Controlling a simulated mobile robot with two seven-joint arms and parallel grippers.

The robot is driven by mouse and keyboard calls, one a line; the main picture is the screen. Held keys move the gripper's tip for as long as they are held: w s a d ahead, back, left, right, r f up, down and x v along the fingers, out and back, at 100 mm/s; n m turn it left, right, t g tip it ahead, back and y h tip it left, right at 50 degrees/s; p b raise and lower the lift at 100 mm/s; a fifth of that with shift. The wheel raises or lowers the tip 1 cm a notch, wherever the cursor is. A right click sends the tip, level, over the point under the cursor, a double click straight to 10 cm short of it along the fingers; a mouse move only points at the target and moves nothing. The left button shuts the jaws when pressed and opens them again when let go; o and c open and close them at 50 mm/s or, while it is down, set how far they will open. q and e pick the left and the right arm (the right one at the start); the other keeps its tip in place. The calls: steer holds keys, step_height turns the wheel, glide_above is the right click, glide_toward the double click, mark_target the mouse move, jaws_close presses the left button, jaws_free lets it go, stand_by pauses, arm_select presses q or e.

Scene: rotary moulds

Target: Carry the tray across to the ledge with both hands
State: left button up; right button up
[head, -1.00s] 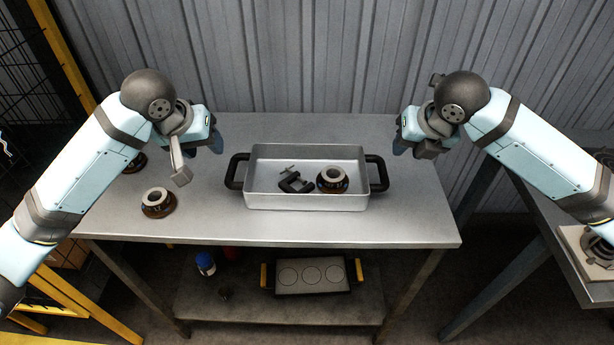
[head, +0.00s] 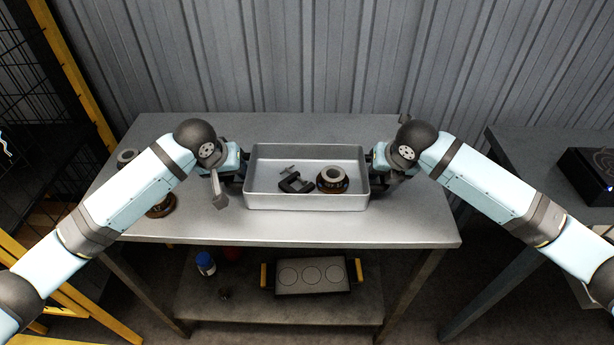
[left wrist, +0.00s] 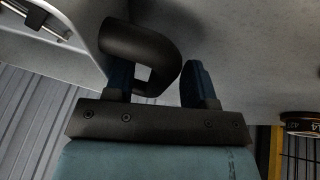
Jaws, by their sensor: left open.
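The tray (head: 306,200) is a shallow silver pan standing on the metal table. It holds a dark clamp-like part (head: 292,183) and a round ring-shaped part (head: 333,179). My left gripper (head: 240,163) is at the tray's left end. In the left wrist view its open fingers (left wrist: 157,80) stand on either side of the dark looped handle (left wrist: 140,45). My right gripper (head: 373,160) is at the tray's right end, over the right handle. Its fingers are mostly hidden, so its grip is unclear. I cannot tell which surface is the ledge.
The metal table (head: 400,225) has clear room in front of the tray. Ring-shaped parts (head: 160,209) lie to the left, partly behind my arm. Another table (head: 510,140) at the right carries a dark box (head: 585,172). A low shelf (head: 280,310) holds a yellow-handled tray (head: 311,275).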

arm_select(q)
steer(key=c, duration=0.6)
arm_select(e)
steer(key=c, duration=0.6)
arm_select(q)
jaws_close()
arm_select(e)
jaws_close()
arm_select(q)
steer(key=shift+w+r, duration=0.1)
arm_select(e)
steer(key=shift+r, duration=0.1)
